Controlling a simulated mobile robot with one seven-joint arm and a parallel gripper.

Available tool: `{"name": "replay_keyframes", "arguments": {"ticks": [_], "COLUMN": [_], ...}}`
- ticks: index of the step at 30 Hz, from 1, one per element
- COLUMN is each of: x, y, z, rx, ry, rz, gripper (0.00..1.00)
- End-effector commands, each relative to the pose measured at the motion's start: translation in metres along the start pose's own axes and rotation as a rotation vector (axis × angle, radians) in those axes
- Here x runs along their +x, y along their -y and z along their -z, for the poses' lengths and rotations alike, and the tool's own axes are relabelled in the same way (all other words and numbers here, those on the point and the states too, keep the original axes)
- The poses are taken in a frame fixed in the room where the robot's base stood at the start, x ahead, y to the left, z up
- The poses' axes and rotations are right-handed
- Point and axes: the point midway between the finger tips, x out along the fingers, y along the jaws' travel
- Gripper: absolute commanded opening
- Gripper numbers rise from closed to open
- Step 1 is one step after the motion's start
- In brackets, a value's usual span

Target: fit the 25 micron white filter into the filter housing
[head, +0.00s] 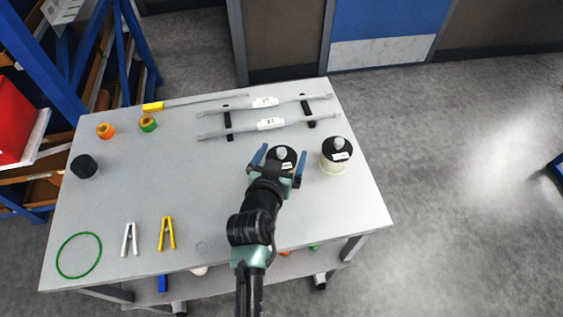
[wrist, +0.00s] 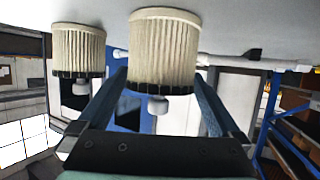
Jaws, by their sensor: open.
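Two pleated cream-white filters with black caps and grey knobs stand on the table. One (head: 285,153) is at my gripper; in the wrist view it is the middle one (wrist: 163,45). The other (head: 336,164) stands to its right, and at left in the wrist view (wrist: 78,48). Their labels are too small to read, so I cannot tell which is 25 micron. My gripper (head: 279,166) is open, its blue fingers either side of the nearer filter's cap and knob; in the wrist view the fingers (wrist: 163,95) show gaps around the knob. I cannot identify the filter housing for certain.
A black round piece (head: 84,167) stands at the table's left. Orange (head: 105,131) and green (head: 148,123) rings, a yellow-handled rod (head: 153,107), two labelled grey bars (head: 270,124), white (head: 130,239) and yellow (head: 167,233) clips and a green hoop (head: 79,255) lie around. The table middle is clear.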

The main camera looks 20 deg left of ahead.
Motion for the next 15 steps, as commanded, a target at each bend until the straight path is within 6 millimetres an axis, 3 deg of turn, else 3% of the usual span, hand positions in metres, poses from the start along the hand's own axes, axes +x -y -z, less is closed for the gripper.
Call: {"name": "replay_keyframes", "arguments": {"ticks": [6, 14, 15], "x": [0.021, 0.022, 0.022], "y": [0.000, -0.001, -0.001], "z": [0.001, 0.000, 0.000], "rx": [0.001, 0.001, 0.001], "ry": [0.000, 0.000, 0.000], "rz": [-0.001, -0.001, -0.001], "gripper": [1.00, 1.00, 0.96]}}
